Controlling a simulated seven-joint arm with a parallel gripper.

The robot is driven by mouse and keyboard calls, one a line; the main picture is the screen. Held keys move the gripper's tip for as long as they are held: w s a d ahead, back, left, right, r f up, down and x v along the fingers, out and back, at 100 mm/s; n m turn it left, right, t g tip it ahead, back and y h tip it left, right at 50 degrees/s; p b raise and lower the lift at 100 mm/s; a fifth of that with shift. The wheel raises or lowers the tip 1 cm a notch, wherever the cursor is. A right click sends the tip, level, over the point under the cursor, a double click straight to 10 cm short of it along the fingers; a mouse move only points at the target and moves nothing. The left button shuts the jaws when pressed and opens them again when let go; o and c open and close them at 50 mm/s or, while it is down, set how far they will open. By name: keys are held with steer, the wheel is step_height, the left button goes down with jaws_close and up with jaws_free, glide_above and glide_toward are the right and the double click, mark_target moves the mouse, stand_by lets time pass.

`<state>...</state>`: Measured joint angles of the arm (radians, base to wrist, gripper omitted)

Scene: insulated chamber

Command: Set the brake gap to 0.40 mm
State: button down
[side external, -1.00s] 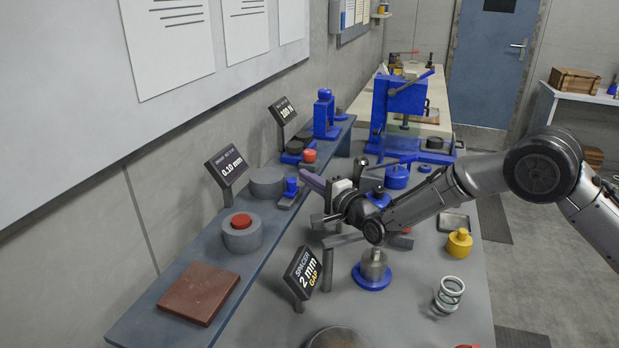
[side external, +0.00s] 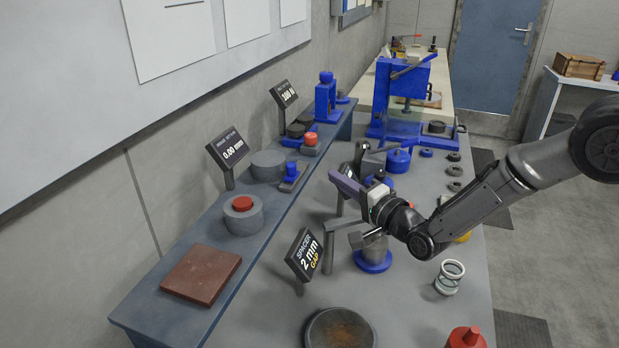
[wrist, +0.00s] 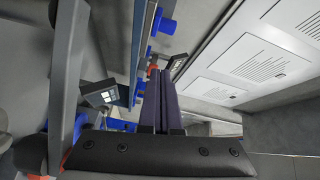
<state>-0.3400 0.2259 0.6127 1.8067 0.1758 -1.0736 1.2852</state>
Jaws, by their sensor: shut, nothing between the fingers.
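The gauge display (side external: 228,149) stands on the shelf at the left and appears to read 0.80 mm; its small heading is hard to read. Beside it is a grey cylinder with a red top (side external: 242,205). My gripper (side external: 336,178) is shut and empty, its purple fingers above the bench, pointing toward the shelf. In the wrist view the two fingers (wrist: 160,75) lie together. A grey metal bar (side external: 345,223) is just below the fingers. A metal cylinder on a blue base (side external: 373,264) stands below my wrist, partly hidden. A sign (side external: 304,254) reads SPACER 2 mm GAP.
A blue press (side external: 400,90) stands at the back. A second display (side external: 284,94), a blue knob (side external: 291,170) and a brown plate (side external: 201,275) are on the shelf. A spring (side external: 449,276), a round dish (side external: 340,330) and a red object (side external: 465,338) are at the front.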

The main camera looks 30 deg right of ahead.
steer(key=s+a+n, duration=0.2)
steer(key=s+n, duration=0.1)
steer(key=n, duration=1.3)
steer(key=s+a+n, duration=0.1)
steer(key=s+n, duration=0.2)
steer(key=n, duration=1.4)
steer(key=n+y, duration=0.1)
steer(key=n, duration=0.1)
glide_toward(291, 171)
steer(key=w+a, duration=0.2)
steer(key=w, duration=0.1)
steer(key=w+a, duration=0.1)
steer(key=w, duration=0.1)
steer(key=shift+w+f, duration=0.1)
steer(key=shift+w+d, duration=0.3)
steer(key=shift+w, duration=0.25)
